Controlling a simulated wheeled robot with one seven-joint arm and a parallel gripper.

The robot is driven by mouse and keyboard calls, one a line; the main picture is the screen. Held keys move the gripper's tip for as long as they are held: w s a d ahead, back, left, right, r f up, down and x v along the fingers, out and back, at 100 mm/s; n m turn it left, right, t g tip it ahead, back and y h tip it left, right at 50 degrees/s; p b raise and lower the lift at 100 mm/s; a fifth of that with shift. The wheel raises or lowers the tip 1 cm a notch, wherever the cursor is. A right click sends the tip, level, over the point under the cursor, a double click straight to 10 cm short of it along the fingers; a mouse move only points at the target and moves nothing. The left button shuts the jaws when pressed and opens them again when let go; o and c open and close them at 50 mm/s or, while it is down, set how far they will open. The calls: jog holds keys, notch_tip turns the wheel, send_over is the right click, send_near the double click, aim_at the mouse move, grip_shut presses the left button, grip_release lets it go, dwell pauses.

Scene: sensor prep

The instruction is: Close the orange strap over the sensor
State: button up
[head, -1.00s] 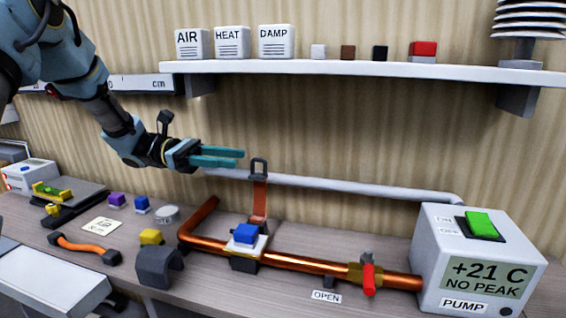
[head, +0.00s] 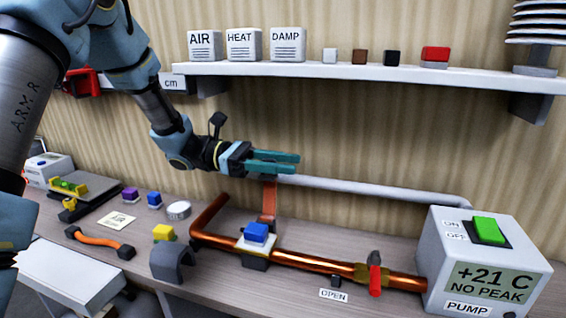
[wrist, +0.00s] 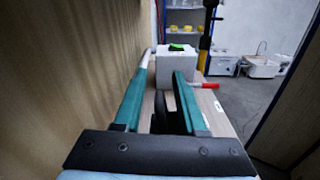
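The orange strap (head: 268,203) stands upright behind the copper pipe, at the back of the sensor. The sensor is a blue block (head: 256,233) on a white base, sitting on the pipe. My gripper (head: 298,163) is at the top of the strap, its two teal fingers pointing right and parted. The strap's dark loop end is hidden behind the gripper in the head view. In the wrist view my fingers (wrist: 162,75) are well apart. A dark shape (wrist: 160,108) shows between them; I cannot tell whether it is the loop or whether it touches the fingers.
The copper pipe (head: 310,262) runs to the pump box (head: 487,265), with a red valve handle (head: 375,272). A grey pipe (head: 380,188) runs along the wall behind. A shelf (head: 400,75) hangs above. A grey clip (head: 172,262) and an orange-handled part (head: 98,240) lie left.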

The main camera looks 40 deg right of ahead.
grip_shut()
dwell(1.2)
